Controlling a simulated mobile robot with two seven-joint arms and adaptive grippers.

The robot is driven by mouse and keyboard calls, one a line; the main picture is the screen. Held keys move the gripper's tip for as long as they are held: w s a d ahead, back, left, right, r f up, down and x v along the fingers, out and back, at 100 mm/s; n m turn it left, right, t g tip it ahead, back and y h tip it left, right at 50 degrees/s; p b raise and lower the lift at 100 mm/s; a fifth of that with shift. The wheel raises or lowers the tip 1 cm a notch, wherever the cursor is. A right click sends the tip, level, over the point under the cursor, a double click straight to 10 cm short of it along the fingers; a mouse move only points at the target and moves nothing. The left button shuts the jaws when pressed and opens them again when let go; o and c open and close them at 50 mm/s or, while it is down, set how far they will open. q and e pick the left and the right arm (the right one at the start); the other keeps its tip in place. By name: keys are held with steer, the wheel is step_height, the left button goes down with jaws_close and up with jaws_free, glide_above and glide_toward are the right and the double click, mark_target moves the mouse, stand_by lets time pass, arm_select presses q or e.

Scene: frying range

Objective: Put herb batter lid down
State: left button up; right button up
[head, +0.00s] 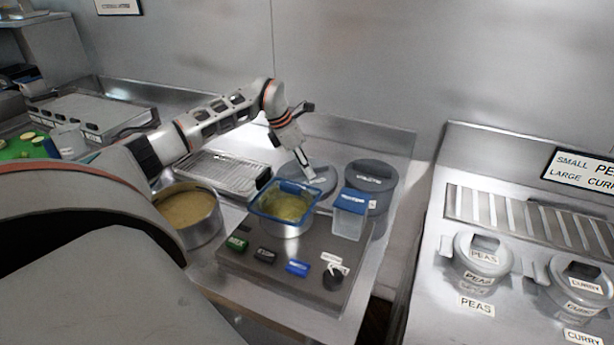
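A square container of greenish batter (285,207) with a blue rim stands uncovered on the grey board at the middle of the head view. A round grey lid (322,181) is just behind it. My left gripper (306,173) reaches down from above, its fingertips at the lid. I cannot tell whether the fingers are closed on the lid or whether the lid rests on the counter. The gripper and the batter container hide part of the lid. My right gripper is not in view.
A lidded dark grey pot (371,175) and a blue-topped clear container (350,214) stand to the right. A pot of tan batter (187,213) stands left and a wire rack (222,172) behind it. Lidded peas and curry pots stand far right.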

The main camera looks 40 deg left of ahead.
arm_select(q)
jaws_close()
